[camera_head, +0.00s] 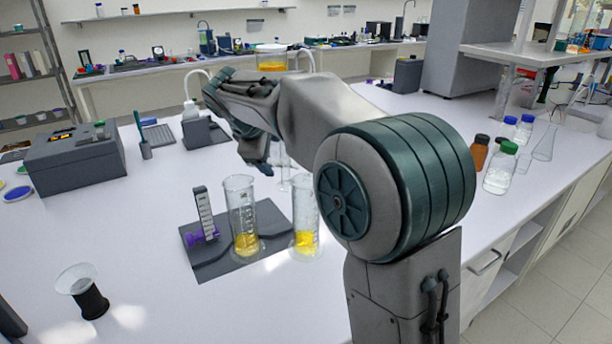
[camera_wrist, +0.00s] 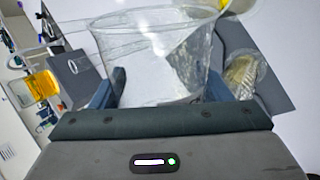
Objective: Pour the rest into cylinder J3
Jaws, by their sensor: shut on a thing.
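My gripper (camera_wrist: 160,90) is shut on a clear, wide-mouthed beaker (camera_wrist: 145,45), with one finger on each side of it. No clear pool of liquid shows in the beaker. In the head view my gripper (camera_head: 257,152) is over the table behind the grey mat, and my arm hides much of it. Two tall clear cylinders with yellow liquid low in them stand upright at the mat, a left one (camera_head: 241,212) and a right one (camera_head: 305,215). I cannot read a J3 label. In the wrist view, a yellow patch shows near the beaker's rim at top right.
A vessel of amber liquid (camera_head: 272,64) is raised behind my arm. A grey box (camera_head: 75,160) is at left, a funnel on a black stand (camera_head: 85,290) front left, bottles (camera_head: 500,168) at right. The front table is mostly clear.

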